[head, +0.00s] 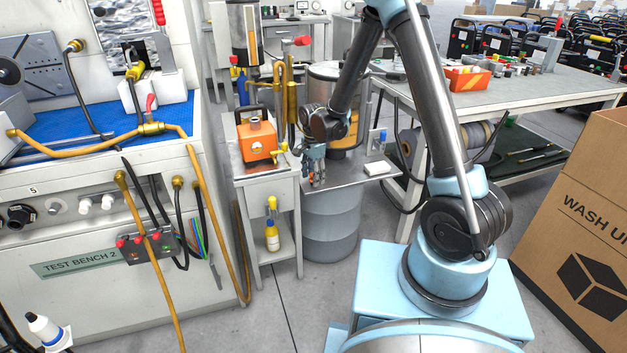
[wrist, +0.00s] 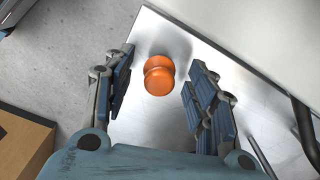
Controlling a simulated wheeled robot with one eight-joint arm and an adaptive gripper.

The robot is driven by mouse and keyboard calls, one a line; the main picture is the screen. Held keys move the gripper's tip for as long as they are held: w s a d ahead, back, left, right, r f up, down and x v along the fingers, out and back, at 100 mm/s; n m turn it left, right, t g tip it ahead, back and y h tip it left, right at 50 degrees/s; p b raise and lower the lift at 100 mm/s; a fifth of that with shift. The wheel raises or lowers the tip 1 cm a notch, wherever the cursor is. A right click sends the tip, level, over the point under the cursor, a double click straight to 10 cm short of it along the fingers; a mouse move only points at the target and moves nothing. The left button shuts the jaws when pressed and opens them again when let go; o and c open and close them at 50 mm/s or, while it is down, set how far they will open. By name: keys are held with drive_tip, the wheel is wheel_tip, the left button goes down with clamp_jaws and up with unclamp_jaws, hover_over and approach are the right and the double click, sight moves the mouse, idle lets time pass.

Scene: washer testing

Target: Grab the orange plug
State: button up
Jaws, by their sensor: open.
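The orange plug (wrist: 158,76) is a small rounded, waisted piece on a bare metal shelf (wrist: 152,125) in the wrist view. My gripper (wrist: 162,64) is open, with one finger to the left of the plug and one to the right. Gaps show between the plug and both fingers, and nothing is held. In the head view my gripper (head: 314,168) points down over the left part of the metal shelf (head: 348,180). There the plug is too small and too covered by the fingers to make out surely.
An orange box (head: 257,139) with a handle stands on the small cart to the left. A drum (head: 331,222) is under the shelf. A white block (head: 377,168) lies on the shelf's right side. A cardboard box (head: 585,220) stands at the right.

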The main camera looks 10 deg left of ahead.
drive_tip(key=shift+f, duration=0.5)
drive_tip(key=shift+c, duration=0.5)
drive_tip(key=c, duration=0.9)
drive_tip(key=shift+o, duration=0.2)
